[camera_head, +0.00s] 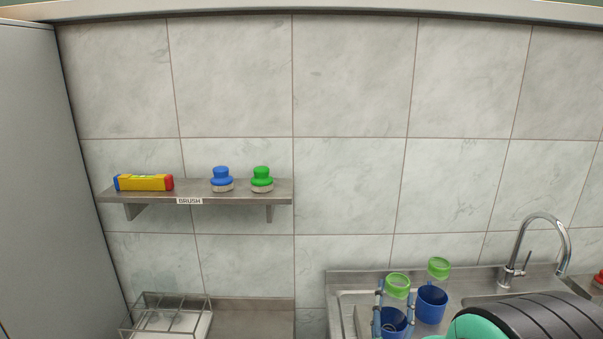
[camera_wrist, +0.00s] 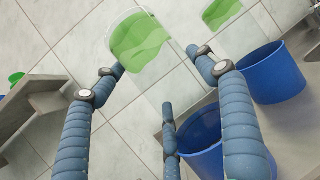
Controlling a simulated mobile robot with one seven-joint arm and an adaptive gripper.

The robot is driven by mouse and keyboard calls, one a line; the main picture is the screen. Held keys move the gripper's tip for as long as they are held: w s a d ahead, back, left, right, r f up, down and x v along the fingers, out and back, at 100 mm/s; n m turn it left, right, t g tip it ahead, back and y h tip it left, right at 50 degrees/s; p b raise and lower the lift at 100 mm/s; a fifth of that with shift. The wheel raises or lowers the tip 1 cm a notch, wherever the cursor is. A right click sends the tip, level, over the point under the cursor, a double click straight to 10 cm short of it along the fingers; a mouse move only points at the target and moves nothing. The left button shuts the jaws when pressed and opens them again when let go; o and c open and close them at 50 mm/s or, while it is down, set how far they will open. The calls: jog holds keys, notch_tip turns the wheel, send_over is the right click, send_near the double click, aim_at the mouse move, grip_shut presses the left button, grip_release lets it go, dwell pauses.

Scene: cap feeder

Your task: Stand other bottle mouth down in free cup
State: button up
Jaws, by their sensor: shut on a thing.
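A clear bottle with a green base (camera_head: 397,285) is upside down, green end up, between the blue ribbed fingers of my gripper (camera_head: 395,296). The gripper is shut on it. In the wrist view its green end (camera_wrist: 140,40) shows beyond the fingertips (camera_wrist: 158,72). A blue cup (camera_head: 393,323) is below this bottle; fingers partly cover the cup in the wrist view (camera_wrist: 200,132). I cannot tell how far the bottle's mouth is inside it. A second green-based bottle (camera_head: 438,268) stands mouth down in another blue cup (camera_head: 432,304), behind and to the right.
A steel sink counter (camera_head: 345,282) has a curved tap (camera_head: 541,222) at right. A wall shelf (camera_head: 195,196) labelled BRUSH holds a blue brush (camera_head: 221,180), a green brush (camera_head: 262,180) and a yellow box (camera_head: 144,183). A wire rack (camera_head: 172,310) stands lower left.

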jog(key=shift+f, duration=0.35)
